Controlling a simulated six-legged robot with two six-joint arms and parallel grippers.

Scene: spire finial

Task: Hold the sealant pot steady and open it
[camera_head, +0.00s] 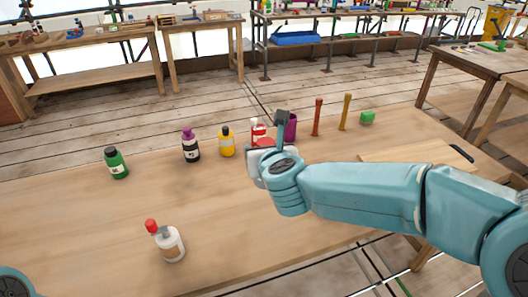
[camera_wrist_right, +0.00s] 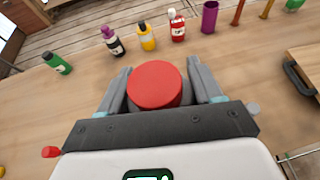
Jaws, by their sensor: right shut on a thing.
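A round red lid (camera_wrist_right: 155,84) fills the space between the fingers of my right gripper (camera_wrist_right: 160,92) in the right wrist view. I take it as the top of the sealant pot; the body below is hidden. In the head view a sliver of the red lid (camera_head: 263,142) shows just beyond my right gripper (camera_head: 258,152), which is shut on the pot, above the table. I cannot tell whether the fingers press on the lid or the body. My left gripper is not in view; only a bit of my left arm shows at the lower left.
On the wooden table (camera_head: 70,235) stand a green bottle (camera_head: 116,163), a purple-capped bottle (camera_head: 190,146), a yellow bottle (camera_head: 226,142) and a purple cup (camera_head: 291,127). A white bottle with a red cap (camera_head: 171,246) stands near the front. A board (camera_head: 420,153) lies right.

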